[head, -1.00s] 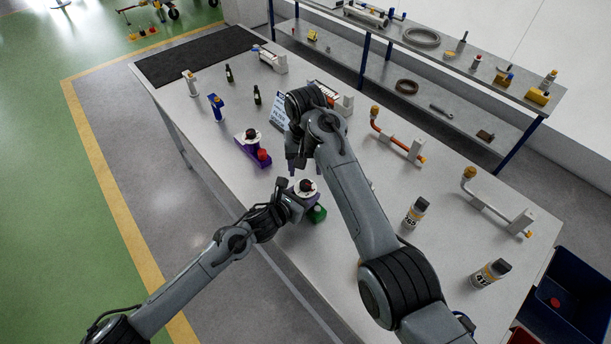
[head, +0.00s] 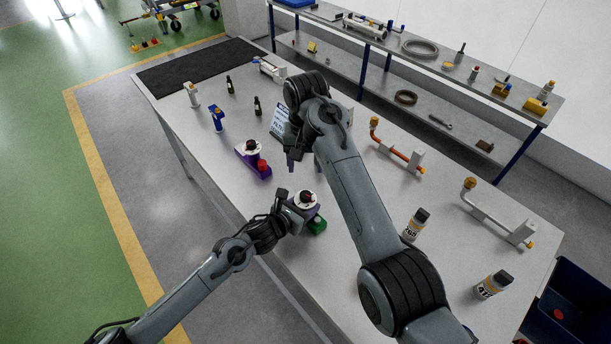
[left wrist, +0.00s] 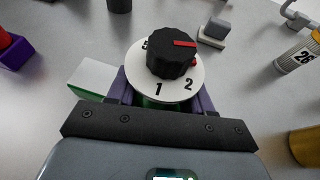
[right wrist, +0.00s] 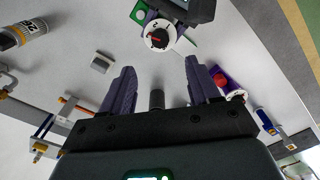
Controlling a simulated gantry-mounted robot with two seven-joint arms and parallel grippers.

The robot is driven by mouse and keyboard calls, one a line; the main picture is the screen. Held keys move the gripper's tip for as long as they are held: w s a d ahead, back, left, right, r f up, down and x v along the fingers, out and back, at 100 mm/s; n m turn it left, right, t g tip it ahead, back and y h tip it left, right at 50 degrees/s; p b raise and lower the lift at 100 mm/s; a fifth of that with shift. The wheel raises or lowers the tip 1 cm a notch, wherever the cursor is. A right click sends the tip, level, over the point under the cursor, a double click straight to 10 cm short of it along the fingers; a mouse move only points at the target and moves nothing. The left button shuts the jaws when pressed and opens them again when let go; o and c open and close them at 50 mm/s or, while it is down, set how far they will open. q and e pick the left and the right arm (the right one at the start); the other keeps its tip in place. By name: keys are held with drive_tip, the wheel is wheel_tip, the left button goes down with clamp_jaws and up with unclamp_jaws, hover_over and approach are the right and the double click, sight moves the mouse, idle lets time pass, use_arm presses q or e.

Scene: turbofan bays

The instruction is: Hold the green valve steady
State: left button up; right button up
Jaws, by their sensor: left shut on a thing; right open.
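The green valve has a green body (head: 317,225), a white numbered disc and a black knob (head: 306,199) with a red mark. In the left wrist view the purple fingers flank the body under the disc (left wrist: 143,83), and the red mark points right. My right gripper (head: 297,164) is open and empty, above and beyond the valve. In the right wrist view the valve's disc (right wrist: 159,36) lies ahead of the open fingers (right wrist: 158,85).
A purple valve with a red part (head: 262,165) stands to the left of the green one. A sign (head: 281,122) stands behind.

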sight(305, 194)
wheel_tip(305, 194, down, 12)
drive_tip(key=m, duration=0.8)
drive_tip(key=shift+w, duration=0.1)
idle(0.3)
drive_tip(key=c, duration=1)
drive_tip(key=shift+c, duration=0.3)
